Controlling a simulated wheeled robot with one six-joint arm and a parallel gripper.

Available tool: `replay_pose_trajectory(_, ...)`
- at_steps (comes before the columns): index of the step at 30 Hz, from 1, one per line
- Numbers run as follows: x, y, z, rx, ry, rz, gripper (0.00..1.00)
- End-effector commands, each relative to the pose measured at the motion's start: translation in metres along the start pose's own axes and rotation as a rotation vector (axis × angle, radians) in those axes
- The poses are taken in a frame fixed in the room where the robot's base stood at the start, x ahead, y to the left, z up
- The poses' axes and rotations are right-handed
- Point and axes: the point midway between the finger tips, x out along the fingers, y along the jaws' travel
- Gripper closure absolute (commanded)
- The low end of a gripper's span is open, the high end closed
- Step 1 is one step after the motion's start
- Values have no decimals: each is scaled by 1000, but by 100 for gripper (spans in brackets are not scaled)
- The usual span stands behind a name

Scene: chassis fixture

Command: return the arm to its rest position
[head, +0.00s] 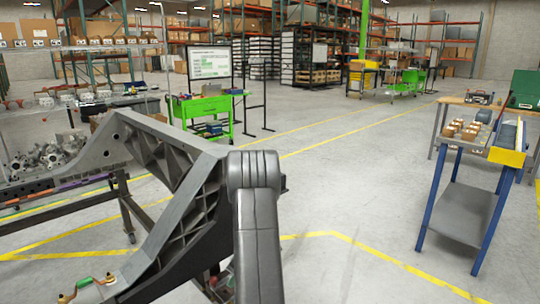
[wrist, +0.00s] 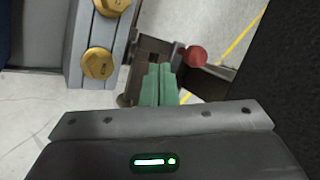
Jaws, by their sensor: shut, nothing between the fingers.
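My gripper (wrist: 158,85) shows in the wrist view as two green fingers pressed together, with nothing between them. Its dark mount fills the bottom of that view. In the head view my grey arm rises at the bottom centre, and I cannot make out the gripper there. The grey chassis frame (head: 182,200) stands to the left of my arm, close beside it in the picture.
In the wrist view, gold bolts (wrist: 100,62) on a grey bar and a red knob (wrist: 194,56) show beyond the fingers. A blue-legged cart (head: 465,212) stands right, a green cart (head: 203,107) behind. Open floor lies between.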

Motion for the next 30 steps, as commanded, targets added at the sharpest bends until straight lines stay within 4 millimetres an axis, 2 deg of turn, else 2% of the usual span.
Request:
replay_pose_trajectory(5, -32, 20, -1, 4, 4, 0, 100)
replay_pose_trajectory(9, -61, 21, -1, 1, 5, -1, 100)
replay_pose_trajectory(15, -93, 20, 0, 3, 5, -1, 100)
replay_pose_trajectory(21, -110, 21, 0, 3, 3, 0, 100)
replay_pose_trajectory(30, -113, 21, 0, 4, 2, 0, 100)
